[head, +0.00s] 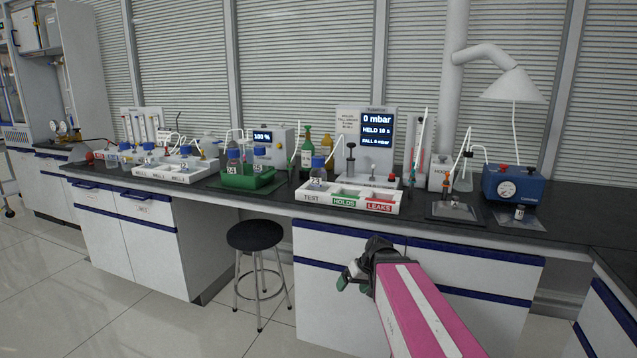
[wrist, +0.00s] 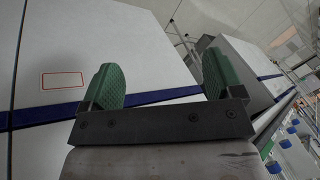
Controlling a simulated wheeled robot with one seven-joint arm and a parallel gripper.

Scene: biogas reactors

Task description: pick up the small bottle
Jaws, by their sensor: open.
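A very small bottle (head: 520,212) with a pale label stands on a dark mat at the right of the bench, in front of a blue gauge box. Larger blue-capped bottles also stand on the bench, one marked 23 (head: 318,177) in the white test tray. My gripper (head: 353,273) is in front of the bench cabinets, below the worktop and left of the very small bottle. In the wrist view its green fingers (wrist: 163,78) are apart with nothing between them. The wrist view shows blue caps at its right edge; I cannot make out the very small bottle there.
The white tray (head: 379,207) has TEST, HOLDS and LEAKS sections. A green rack (head: 250,181), pressure unit (head: 378,137) and blue gauge box (head: 513,185) stand on the black worktop (head: 450,230). A stool (head: 255,236) stands left of my gripper. Floor is clear at lower left.

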